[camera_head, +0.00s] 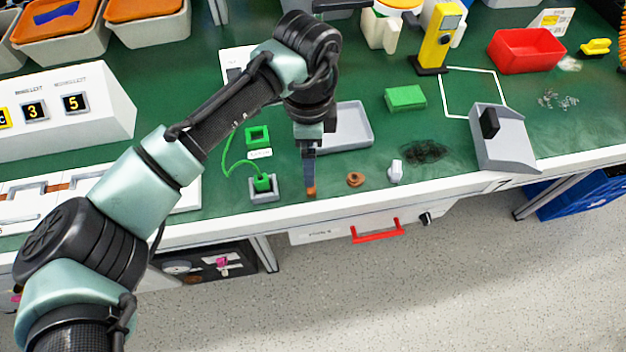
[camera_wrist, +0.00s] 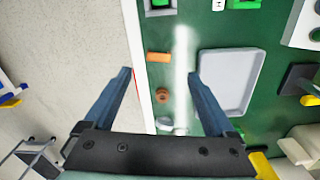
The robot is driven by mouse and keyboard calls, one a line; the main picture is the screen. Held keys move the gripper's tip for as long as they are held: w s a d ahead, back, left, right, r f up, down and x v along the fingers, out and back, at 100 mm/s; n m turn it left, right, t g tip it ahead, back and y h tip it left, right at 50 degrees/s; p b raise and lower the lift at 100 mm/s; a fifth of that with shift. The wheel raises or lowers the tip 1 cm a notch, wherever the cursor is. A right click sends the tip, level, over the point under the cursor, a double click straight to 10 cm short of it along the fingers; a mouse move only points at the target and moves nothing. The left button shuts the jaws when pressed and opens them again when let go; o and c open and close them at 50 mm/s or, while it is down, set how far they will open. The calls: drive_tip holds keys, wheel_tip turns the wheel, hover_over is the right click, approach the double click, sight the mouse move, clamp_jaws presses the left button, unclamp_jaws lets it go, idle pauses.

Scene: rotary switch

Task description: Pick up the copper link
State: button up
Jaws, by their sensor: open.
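The copper link (camera_head: 311,191) appears as a small copper-orange bar on the green bench near its front edge. In the head view my gripper (camera_head: 310,180) points down over it and partly hides it. In the wrist view the whole bar (camera_wrist: 158,57) shows, lying flat and just beyond the fingertips. My gripper (camera_wrist: 160,76) is open there, with nothing between its fingers. The height of the fingertips above the bench is hard to tell.
A round brown piece (camera_head: 355,179) and a small white piece (camera_head: 395,172) lie to the right. A green plug in a grey holder (camera_head: 263,188) stands to the left. A grey tray (camera_head: 350,127) lies behind. The bench's white front edge (camera_head: 350,203) is close.

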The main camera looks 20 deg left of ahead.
drive_tip(key=f, duration=0.9)
drive_tip(key=shift+d, duration=0.25)
drive_tip(key=shift+r, duration=0.1)
drive_tip(key=c, duration=1.4)
